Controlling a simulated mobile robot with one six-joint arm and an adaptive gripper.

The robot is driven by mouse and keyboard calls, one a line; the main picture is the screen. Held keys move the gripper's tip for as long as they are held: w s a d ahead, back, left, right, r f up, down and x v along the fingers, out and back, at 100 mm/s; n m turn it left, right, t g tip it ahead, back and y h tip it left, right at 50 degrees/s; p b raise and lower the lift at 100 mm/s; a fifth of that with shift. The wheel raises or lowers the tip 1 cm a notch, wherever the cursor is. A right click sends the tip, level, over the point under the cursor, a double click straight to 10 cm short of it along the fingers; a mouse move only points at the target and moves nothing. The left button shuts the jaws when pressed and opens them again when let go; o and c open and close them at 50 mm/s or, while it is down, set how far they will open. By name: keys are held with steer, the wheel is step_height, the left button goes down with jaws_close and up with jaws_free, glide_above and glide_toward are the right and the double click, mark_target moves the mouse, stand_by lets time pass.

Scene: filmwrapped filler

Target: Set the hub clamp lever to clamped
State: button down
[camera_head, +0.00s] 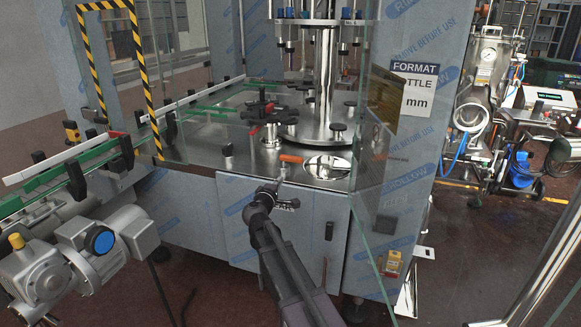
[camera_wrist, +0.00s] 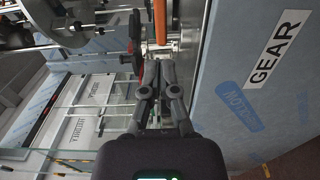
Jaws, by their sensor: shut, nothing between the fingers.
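A lever with an orange grip (camera_head: 291,158) sits on a short metal post near the front edge of the machine's steel deck (camera_head: 215,140). In the head view its grip lies roughly level. In the wrist view an orange grip (camera_wrist: 160,22) stands just ahead of the fingertips, over a bright metal base. No label on it is readable, so its marked position cannot be told. My gripper (camera_head: 270,188) is shut and empty, in front of the deck edge and below the lever. The wrist view shows the closed fingers (camera_wrist: 158,62) pointing at the lever, apparently apart from it.
A red and black star-shaped part (camera_head: 262,109) stands on the deck behind the lever. A round carousel (camera_head: 320,125) is beyond it. A glass door (camera_head: 372,170) stands open at the right. A green conveyor (camera_head: 90,160) runs in from the left. A "GEAR" label (camera_wrist: 279,48) marks the cabinet front.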

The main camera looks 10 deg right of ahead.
mark_target(293, 161)
steer(key=shift+w, duration=0.1)
steer(key=x, duration=1.3)
steer(key=shift+w+d, duration=0.25)
steer(key=shift+w, duration=0.05)
steer(key=shift+a, duration=0.15)
steer(key=shift+y, duration=0.3)
